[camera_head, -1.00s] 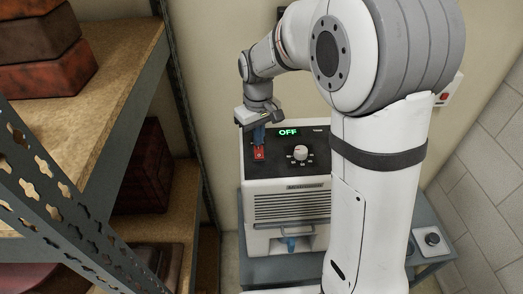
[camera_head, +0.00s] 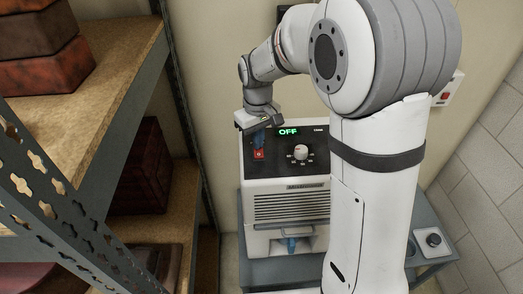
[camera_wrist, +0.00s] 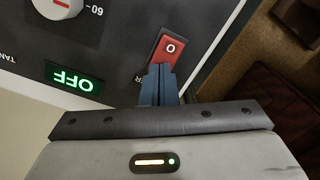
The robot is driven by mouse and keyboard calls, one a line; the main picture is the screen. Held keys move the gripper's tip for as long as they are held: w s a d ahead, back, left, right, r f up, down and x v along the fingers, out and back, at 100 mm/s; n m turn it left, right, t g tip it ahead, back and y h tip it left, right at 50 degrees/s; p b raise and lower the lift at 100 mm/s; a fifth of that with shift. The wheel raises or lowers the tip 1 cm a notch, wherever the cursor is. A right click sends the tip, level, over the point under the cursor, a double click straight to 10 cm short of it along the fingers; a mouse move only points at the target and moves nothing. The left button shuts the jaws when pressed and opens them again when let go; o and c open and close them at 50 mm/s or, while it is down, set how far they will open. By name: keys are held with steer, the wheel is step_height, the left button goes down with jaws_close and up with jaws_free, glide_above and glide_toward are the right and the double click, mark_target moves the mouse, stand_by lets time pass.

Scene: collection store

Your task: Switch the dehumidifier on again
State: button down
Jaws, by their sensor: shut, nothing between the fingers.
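The dehumidifier (camera_head: 288,183) is a white box with a dark top panel, standing on a grey-blue cart. Its green display (camera_head: 288,132) reads OFF; the display also shows in the wrist view (camera_wrist: 74,76), upside down. The red rocker switch (camera_head: 259,154) is on the panel's left; in the wrist view the switch (camera_wrist: 168,50) shows a "0" mark. A white knob (camera_head: 300,152) is right of it. My gripper (camera_head: 259,143) is shut and empty, its blue fingertips (camera_wrist: 158,72) at the switch's near end, overlapping its edge. I cannot tell whether they touch it.
Metal shelving (camera_head: 150,75) with dark red boxes (camera_head: 143,165) stands close on the left. The grey-blue cart (camera_head: 427,222) carries a small device with a round dark dial (camera_head: 433,239) at right. A wall box with a red switch (camera_head: 446,95) is behind my arm.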

steer(key=shift+f, duration=0.2)
steer(key=shift+r, duration=0.15)
steer(key=shift+r+p, duration=2.6)
steer(key=shift+r, duration=0.85)
